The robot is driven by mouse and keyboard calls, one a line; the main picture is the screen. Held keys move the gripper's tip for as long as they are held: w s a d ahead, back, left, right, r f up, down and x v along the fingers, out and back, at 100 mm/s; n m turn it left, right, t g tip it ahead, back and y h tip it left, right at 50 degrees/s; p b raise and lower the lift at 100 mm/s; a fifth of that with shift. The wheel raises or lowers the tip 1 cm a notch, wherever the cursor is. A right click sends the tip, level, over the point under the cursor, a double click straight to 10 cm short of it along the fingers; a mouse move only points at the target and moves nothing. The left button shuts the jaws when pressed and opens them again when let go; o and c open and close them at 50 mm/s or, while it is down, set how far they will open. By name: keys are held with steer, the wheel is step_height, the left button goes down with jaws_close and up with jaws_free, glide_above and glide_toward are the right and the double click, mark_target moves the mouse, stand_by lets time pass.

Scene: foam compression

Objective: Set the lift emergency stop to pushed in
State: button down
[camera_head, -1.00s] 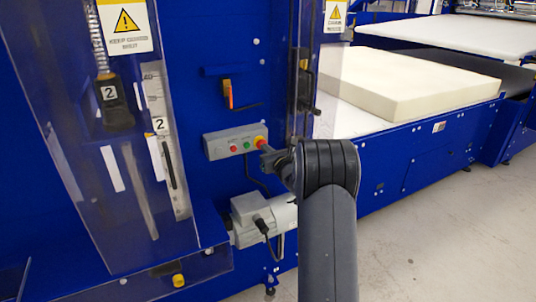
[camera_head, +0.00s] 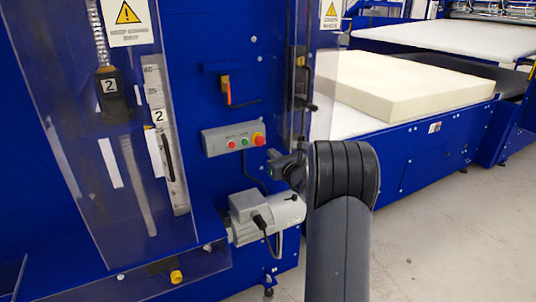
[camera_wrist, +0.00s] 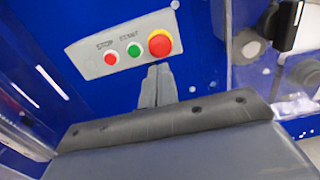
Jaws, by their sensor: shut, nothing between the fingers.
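The emergency stop is a red mushroom button on a yellow collar (camera_head: 258,139), at the right end of a grey control box (camera_head: 228,148) on the blue machine panel. In the wrist view the red button (camera_wrist: 160,44) sits just above my gripper's fingertips (camera_wrist: 158,68). The fingers are shut with nothing between them. In the head view my gripper (camera_head: 272,156) is just below and right of the button, apart from it, partly hidden by my wrist. I cannot tell from its look whether the button is in or out.
A small red stop button (camera_wrist: 111,59) and a green start button (camera_wrist: 134,50) are beside it on the box. A grey motor (camera_head: 265,212) is below. A clear guard (camera_head: 322,85) stands to the right, and a foam block (camera_head: 400,85) lies beyond.

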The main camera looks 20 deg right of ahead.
steer(key=s+b, duration=0.1)
steer(key=s, duration=0.6)
steer(key=shift+d, duration=0.15)
